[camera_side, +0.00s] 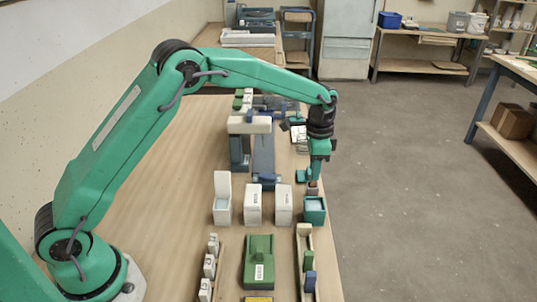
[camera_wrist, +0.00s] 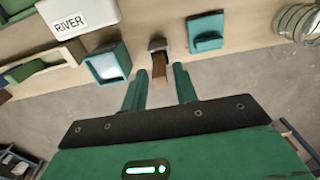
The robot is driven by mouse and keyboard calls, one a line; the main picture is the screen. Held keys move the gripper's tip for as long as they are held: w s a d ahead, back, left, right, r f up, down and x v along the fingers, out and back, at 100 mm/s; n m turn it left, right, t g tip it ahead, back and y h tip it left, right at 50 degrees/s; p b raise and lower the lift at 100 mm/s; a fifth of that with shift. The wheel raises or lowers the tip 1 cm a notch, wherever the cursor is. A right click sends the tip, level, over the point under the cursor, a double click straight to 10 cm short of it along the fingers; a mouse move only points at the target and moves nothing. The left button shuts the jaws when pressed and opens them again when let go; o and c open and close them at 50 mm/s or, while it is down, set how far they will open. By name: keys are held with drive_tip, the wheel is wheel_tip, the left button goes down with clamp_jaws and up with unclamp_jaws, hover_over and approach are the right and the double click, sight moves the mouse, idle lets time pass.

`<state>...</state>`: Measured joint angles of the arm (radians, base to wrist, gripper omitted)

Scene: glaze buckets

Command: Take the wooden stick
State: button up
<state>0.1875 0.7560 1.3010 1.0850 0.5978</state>
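The wooden stick (camera_wrist: 157,68) is short and brown, with a grey piece (camera_wrist: 158,44) at its far end, in the wrist view. It shows small in the side view (camera_side: 313,188), just below my gripper (camera_side: 317,178). My gripper's two teal fingers (camera_wrist: 161,68) are apart, one on each side of the stick, with gaps visible between fingers and wood. The stick's lower end and its contact with the table are hard to make out.
The table's right edge is close by.

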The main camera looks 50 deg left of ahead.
clamp_jaws()
drive_tip(key=shift+r, duration=0.1)
drive_tip(key=shift+r, duration=3.65)
